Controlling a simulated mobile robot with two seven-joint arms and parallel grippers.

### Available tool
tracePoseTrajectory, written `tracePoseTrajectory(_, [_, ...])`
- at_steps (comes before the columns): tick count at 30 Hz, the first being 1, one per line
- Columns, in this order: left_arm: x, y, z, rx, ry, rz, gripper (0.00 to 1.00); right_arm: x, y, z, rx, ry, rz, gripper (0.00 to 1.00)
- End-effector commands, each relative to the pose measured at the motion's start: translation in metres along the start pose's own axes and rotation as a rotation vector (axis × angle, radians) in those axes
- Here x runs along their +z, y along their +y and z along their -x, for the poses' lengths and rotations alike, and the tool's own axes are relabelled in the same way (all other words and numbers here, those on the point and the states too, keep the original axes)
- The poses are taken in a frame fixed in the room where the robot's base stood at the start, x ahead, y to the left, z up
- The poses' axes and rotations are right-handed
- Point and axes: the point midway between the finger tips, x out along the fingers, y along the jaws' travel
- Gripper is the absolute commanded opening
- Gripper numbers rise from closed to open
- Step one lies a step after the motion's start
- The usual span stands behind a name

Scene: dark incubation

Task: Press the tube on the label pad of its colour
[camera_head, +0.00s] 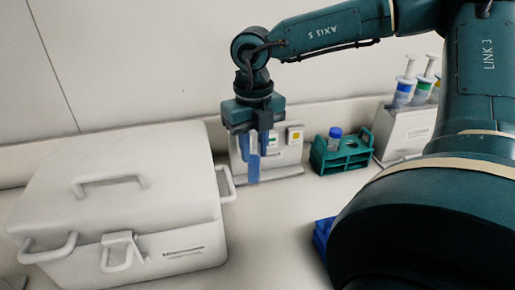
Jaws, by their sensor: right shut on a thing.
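My right gripper (254,146) points down in front of the white label stand and is shut on a blue tube (253,170), which hangs upright below the fingers. The white label stand (290,157) stands behind it near the wall. A yellow label pad (295,136) shows on its right part, and a green patch (272,143) shows just right of the fingers. The left part of the stand is hidden by the gripper. I cannot tell whether the tube touches the stand. My left gripper is not in view.
A white lidded box (120,200) with handles fills the left. A green rack (342,158) holds a blue-capped tube (335,134). A white holder (398,135) with syringe-like items stands at the back right. A blue object (322,232) is partly hidden by my arm. The middle counter is clear.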

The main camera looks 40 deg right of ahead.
Motion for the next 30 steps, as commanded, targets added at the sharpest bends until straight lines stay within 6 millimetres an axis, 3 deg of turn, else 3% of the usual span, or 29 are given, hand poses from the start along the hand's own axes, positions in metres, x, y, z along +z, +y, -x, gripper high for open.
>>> tracePoseTrajectory(15, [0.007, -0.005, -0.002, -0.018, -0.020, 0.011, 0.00, 0.057, -0.015, -0.002, -0.002, 0.000, -0.002, 0.03])
tracePoseTrajectory(30, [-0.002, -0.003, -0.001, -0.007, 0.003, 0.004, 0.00, 0.067, -0.018, 0.000, 0.000, 0.000, 0.000, 0.03])
